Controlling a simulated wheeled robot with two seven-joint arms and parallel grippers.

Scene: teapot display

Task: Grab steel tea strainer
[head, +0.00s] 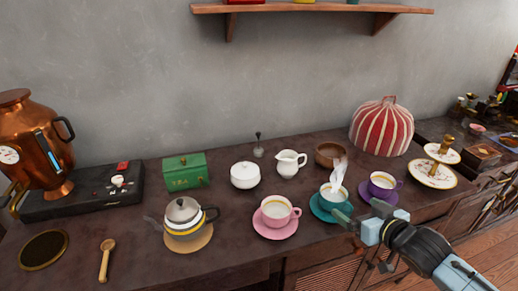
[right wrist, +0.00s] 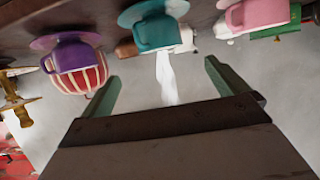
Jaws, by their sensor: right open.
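A small grey metal piece with a thin upright dark handle (head: 258,150) stands at the back of the counter, between the green box and the cream jug. It looks like the steel tea strainer, but it is too small to be sure. My right gripper (head: 362,215) is open and empty at the front right, close to the teal cup (head: 337,198), well away from the strainer. In the right wrist view my open fingers (right wrist: 160,85) have the teal cup (right wrist: 160,32) beyond them. I cannot make out the strainer there. My left gripper is not in view.
A pink cup (head: 277,208), white sugar bowl (head: 245,176), cream jug (head: 290,163) and wooden bowl (head: 328,154) stand around the strainer. White wispy steam (head: 339,170) rises from the teal cup. A purple cup (head: 382,183) is at the right, a teapot (head: 184,215) at the left.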

